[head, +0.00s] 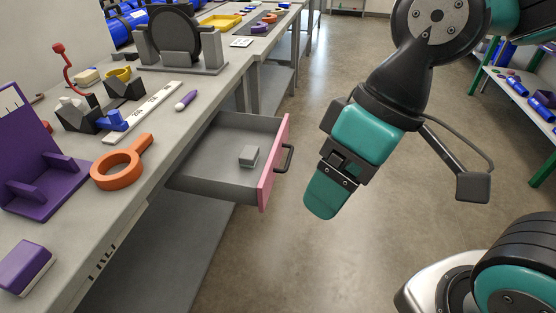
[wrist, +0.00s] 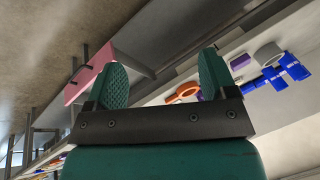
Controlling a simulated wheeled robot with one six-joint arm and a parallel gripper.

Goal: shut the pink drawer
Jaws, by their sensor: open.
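The pink drawer (head: 275,160) is pulled out from under the grey bench, with a pink front panel, a dark bar handle (head: 288,158) and a grey inside. A small grey block (head: 249,156) lies in it. My gripper (head: 325,193) is to the right of the drawer front, apart from it in the head view. In the wrist view my gripper (wrist: 162,82) is open, with two teal fingers spread and nothing between them. The pink front (wrist: 88,80) shows there beyond the left finger, which hides part of the drawer.
The bench top (head: 150,195) holds an orange ring tool (head: 121,170), a purple stand (head: 40,170), a white ruler strip (head: 143,112) and a large dark clamp fixture (head: 178,45). Open floor (head: 300,265) lies right of the drawer. A green-legged shelf (head: 540,100) stands far right.

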